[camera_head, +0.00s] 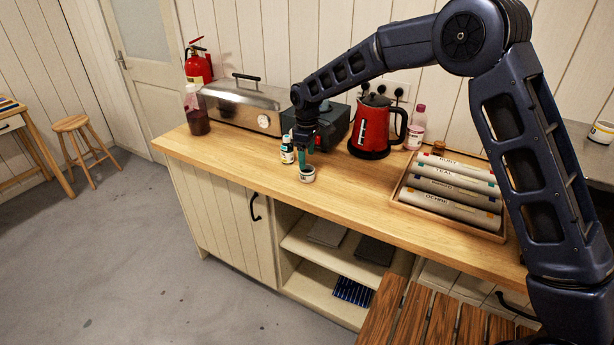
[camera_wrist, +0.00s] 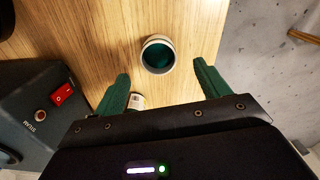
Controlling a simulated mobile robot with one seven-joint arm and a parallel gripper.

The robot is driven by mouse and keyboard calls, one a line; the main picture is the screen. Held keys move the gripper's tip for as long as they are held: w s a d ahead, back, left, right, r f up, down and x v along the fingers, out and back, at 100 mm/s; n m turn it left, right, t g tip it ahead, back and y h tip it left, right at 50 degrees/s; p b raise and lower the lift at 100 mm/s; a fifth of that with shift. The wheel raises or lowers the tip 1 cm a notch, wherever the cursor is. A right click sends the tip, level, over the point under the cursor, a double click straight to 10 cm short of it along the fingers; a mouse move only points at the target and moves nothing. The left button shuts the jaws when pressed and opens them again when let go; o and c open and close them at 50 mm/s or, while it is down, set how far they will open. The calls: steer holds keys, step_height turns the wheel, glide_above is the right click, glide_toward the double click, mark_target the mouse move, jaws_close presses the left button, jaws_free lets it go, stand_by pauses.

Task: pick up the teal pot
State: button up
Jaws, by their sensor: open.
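The teal pot (camera_head: 307,174) is a small white pot with dark teal inside, upright on the wooden counter near its front edge. In the wrist view the pot (camera_wrist: 157,41) shows from above, centred left to right between my two green fingers and a little beyond their tips. My gripper (camera_head: 303,158) points down just above the pot, open and empty; it also shows in the wrist view (camera_wrist: 161,69). I cannot tell if the fingertips reach down to the rim.
A small labelled bottle (camera_head: 287,150) stands close left of my gripper. A dark box (camera_head: 334,123) with a red switch (camera_wrist: 64,94) is behind it. A red kettle (camera_head: 373,128) and a tray of rolls (camera_head: 398,203) are to the right. The counter (camera_head: 235,158) is clear to the left.

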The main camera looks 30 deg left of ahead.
mark_target(307, 170)
steer(key=shift+w+f, duration=0.1)
steer(key=shift+f, duration=3.4)
steer(key=shift+c, duration=0.2)
steer(key=c, duration=1)
